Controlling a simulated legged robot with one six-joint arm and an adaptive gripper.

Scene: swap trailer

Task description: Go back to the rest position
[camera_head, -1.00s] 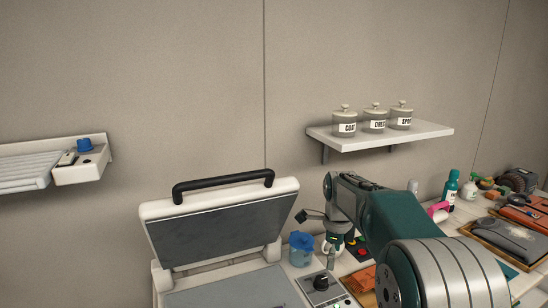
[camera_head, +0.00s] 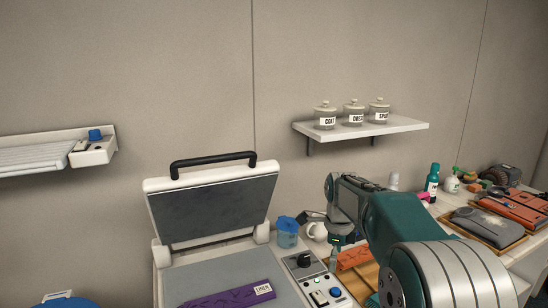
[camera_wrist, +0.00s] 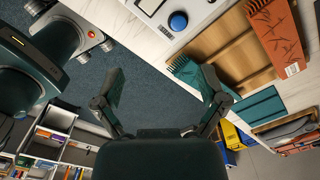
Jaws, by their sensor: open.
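My gripper (camera_wrist: 160,92) shows in the wrist view with its two fingers spread wide and nothing between them. It hangs over the blue-grey floor, beside the edge of the worktop. A heat press (camera_head: 212,208) with a black handle stands open left of the arm. A purple patterned cloth (camera_head: 232,296) with a label lies on its lower plate.
An orange cloth (camera_wrist: 274,37) lies on a wooden tray (camera_wrist: 216,46). A control box (camera_head: 318,280) stands beside the press. Three jars sit on a wall shelf (camera_head: 400,128). Bottles and folded goods crowd the right.

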